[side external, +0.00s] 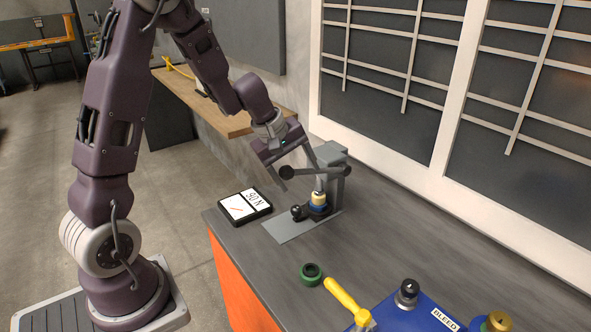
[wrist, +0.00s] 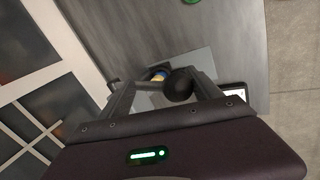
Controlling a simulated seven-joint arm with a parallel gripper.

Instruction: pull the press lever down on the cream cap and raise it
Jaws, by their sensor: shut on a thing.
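The grey press (side external: 331,155) stands on a base plate on the grey bench. Its lever (side external: 318,169) runs roughly level from the press head to a black ball knob (side external: 287,172).
A black-framed display (side external: 244,206) lies left of the press. A small black knob (side external: 298,212) is by the press base. The wall is close behind the press.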

